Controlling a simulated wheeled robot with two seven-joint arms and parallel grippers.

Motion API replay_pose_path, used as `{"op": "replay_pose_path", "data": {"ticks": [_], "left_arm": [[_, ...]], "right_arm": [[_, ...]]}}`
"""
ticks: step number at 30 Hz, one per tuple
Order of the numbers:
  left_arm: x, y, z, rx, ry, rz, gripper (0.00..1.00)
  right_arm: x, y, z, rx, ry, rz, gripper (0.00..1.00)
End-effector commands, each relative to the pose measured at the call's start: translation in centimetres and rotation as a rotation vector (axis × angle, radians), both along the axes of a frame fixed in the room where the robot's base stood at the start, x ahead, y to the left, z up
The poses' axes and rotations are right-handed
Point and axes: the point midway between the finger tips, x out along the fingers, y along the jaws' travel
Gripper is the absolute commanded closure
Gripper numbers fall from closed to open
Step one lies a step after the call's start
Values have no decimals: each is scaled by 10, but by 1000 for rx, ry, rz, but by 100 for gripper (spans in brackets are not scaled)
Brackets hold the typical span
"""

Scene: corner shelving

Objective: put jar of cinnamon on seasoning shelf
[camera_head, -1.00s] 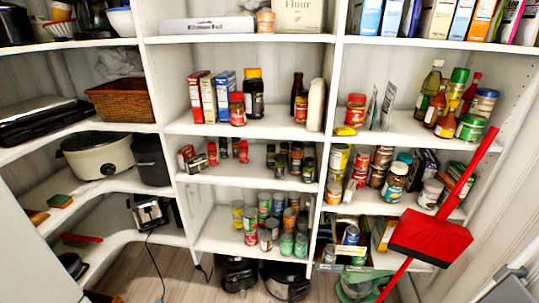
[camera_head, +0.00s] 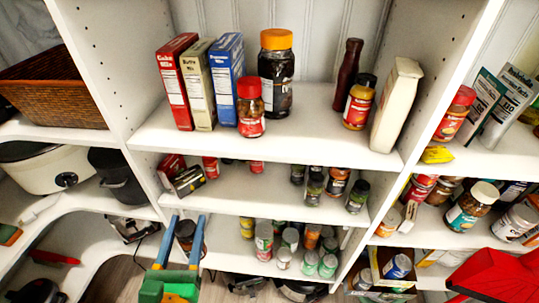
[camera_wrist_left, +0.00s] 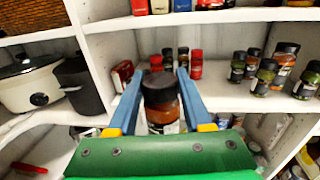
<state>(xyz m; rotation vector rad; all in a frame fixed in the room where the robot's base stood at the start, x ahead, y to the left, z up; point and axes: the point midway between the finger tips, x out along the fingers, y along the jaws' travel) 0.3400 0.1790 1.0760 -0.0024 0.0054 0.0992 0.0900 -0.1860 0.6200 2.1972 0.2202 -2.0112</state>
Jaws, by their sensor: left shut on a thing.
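My left gripper (camera_head: 187,222), with blue fingers and a green body, is at the lower left of the head view, in front of the shelving. It is shut on a jar (camera_head: 186,236) with a dark lid and reddish-brown contents, taken to be the cinnamon. In the left wrist view the jar (camera_wrist_left: 161,103) is upright between the fingers (camera_wrist_left: 159,72); the green palm hides its bottom. The shelf with small spice jars (camera_head: 262,190) lies beyond and above it in the head view.
Red spice tins (camera_head: 210,167) and a tilted box (camera_head: 188,181) stand at the shelf's left. Several dark-lidded jars (camera_head: 314,187) stand at its right. The middle front is clear. An upright divider (camera_head: 140,185) bounds the left; the upper shelf (camera_head: 270,145) overhangs.

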Motion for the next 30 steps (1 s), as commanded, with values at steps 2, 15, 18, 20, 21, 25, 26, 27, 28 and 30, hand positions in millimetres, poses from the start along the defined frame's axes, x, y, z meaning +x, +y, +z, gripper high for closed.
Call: {"op": "replay_pose_path", "data": {"ticks": [2,15,18,20,21,25,26,27,28,30], "left_arm": [[2,-1,2,7,1,-70,100],[57,-8,0,0,-18,-214,100],[78,-8,-6,-2,-21,-210,100],[88,-9,-7,1,-18,-211,100],[93,-10,-6,4,-15,-215,100],[134,-10,7,-1,-5,-208,100],[143,-10,8,-1,-3,-208,100],[154,-11,8,-2,-2,-210,100],[162,-11,7,-3,-2,-209,100],[178,-12,8,-3,-3,-212,100]], "right_arm": [[0,0,1,0,1,0,0],[-3,-3,-33,-5,6,2,0],[-3,-3,-61,-4,5,2,0],[-3,-3,-75,-5,5,2,0],[-3,-3,-84,-5,4,2,0],[-2,-3,-71,-5,3,3,0],[-2,-3,-68,-5,3,3,0],[-2,-3,-65,-5,3,3,0],[-2,-3,-64,-5,2,3,0],[-2,-3,-62,-5,2,3,0]]}}
